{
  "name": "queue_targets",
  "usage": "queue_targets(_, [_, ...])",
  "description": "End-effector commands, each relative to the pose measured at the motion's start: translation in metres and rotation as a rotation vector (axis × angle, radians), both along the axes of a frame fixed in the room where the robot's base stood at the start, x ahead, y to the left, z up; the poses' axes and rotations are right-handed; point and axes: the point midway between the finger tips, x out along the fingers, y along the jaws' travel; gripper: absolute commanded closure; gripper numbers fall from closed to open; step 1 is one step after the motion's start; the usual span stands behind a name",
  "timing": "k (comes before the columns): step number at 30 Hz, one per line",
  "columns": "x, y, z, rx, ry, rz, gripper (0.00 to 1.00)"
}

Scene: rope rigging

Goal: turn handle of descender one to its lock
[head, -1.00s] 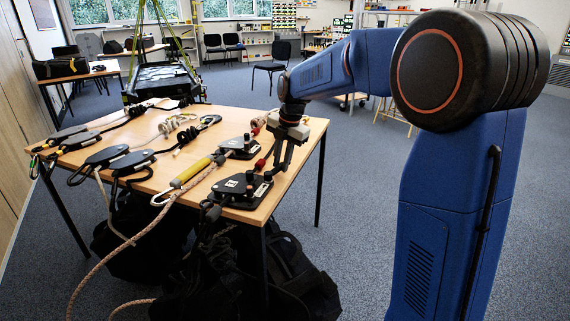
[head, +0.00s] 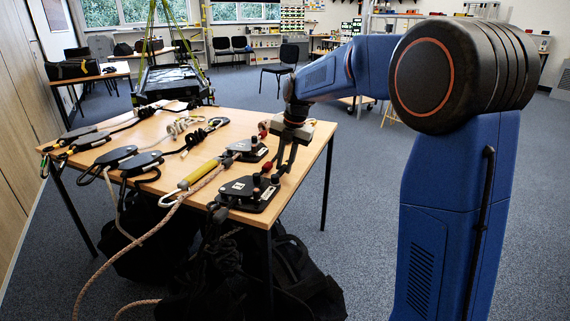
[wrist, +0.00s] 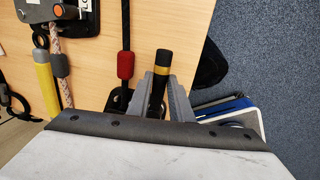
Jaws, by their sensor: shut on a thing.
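Two dark descender plates lie near the right side of the table. The front descender (head: 246,195) has a pale label I cannot read. My gripper (head: 283,171) reaches down at its right end. In the wrist view my gripper (wrist: 160,92) is shut on a black handle (wrist: 161,62) with a yellow band, which stands between the two grey fingers. The black base under the handle is mostly hidden by the gripper. The rear descender (head: 243,150) also shows at the upper left of the wrist view (wrist: 60,22), with an orange-red button.
A yellow sleeve (head: 197,173) and rope run from the rear descender. A black rope with a red stopper (wrist: 125,65) lies left of the handle. More devices (head: 140,163) fill the table's left half. Dark bags (head: 280,275) sit below the front edge.

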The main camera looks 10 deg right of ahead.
Motion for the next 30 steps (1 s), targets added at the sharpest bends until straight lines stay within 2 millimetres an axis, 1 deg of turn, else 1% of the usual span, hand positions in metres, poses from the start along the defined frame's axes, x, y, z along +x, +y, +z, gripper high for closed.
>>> queue_targets(1, [0.001, 0.001, 0.001, 0.000, -0.003, 0.001, 0.76])
queue_targets(3, [0.001, 0.001, 0.001, 0.000, -0.003, 0.001, 0.62])
queue_targets(12, [0.000, 0.000, 0.001, 0.000, -0.001, 0.000, 0.62])
queue_targets(16, [-0.001, -0.001, 0.009, 0.000, -0.001, 0.000, 0.62])
queue_targets(20, [-0.002, -0.004, 0.028, 0.001, -0.004, -0.001, 0.62])
queue_targets(30, [-0.010, -0.015, 0.094, 0.000, -0.005, 0.000, 0.62])
